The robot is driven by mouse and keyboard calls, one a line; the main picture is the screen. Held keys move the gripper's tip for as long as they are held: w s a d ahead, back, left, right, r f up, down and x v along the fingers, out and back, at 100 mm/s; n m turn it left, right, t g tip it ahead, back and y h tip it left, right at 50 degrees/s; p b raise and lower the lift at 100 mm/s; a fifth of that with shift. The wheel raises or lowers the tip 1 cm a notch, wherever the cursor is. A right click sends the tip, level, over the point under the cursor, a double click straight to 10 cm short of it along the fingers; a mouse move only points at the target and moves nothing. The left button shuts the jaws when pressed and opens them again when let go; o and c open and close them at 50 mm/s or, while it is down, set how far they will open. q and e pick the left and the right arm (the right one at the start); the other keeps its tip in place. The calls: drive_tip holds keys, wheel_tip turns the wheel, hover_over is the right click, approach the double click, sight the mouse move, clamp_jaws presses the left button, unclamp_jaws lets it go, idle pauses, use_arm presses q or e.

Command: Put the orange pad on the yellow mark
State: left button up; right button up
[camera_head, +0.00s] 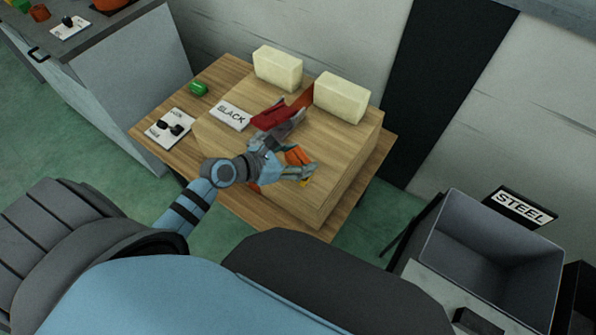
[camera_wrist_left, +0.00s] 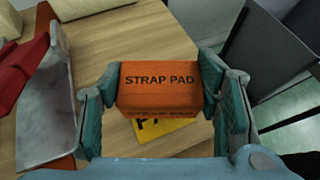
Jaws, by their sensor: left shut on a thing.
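The orange pad (camera_wrist_left: 160,84), lettered STRAP PAD, is between the fingers of my left gripper (camera_wrist_left: 165,100) in the left wrist view. My left gripper (camera_head: 300,165) is shut on it over the front right part of the wooden block in the head view, where the pad (camera_head: 296,156) is partly hidden. The yellow mark (camera_wrist_left: 165,129) shows at the pad's lower edge in the wrist view, partly covered by the pad. Only a sliver of the mark (camera_head: 303,184) shows in the head view. I cannot tell whether the pad touches the surface. My right gripper is not in view.
A red piece (camera_head: 276,115) and a grey metal part lie left of the pad. Two cream blocks (camera_head: 278,68) stand at the back of the wooden block (camera_head: 345,155). A SLACK label (camera_head: 230,115) lies at left. A STEEL bin (camera_head: 490,255) stands at right.

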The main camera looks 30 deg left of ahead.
use_arm(q)
wheel_tip(320, 180, down, 4)
drive_tip(key=shift+r+b, duration=0.2)
drive_tip(key=shift+b, duration=0.7)
drive_tip(key=shift+s+f, duration=0.1)
drive_tip(key=shift+f, duration=0.1)
drive_tip(key=shift+r, duration=0.15)
drive_tip(key=shift+f, duration=0.2)
drive_tip(key=o, duration=1.2)
drive_tip(key=shift+o, duration=0.2)
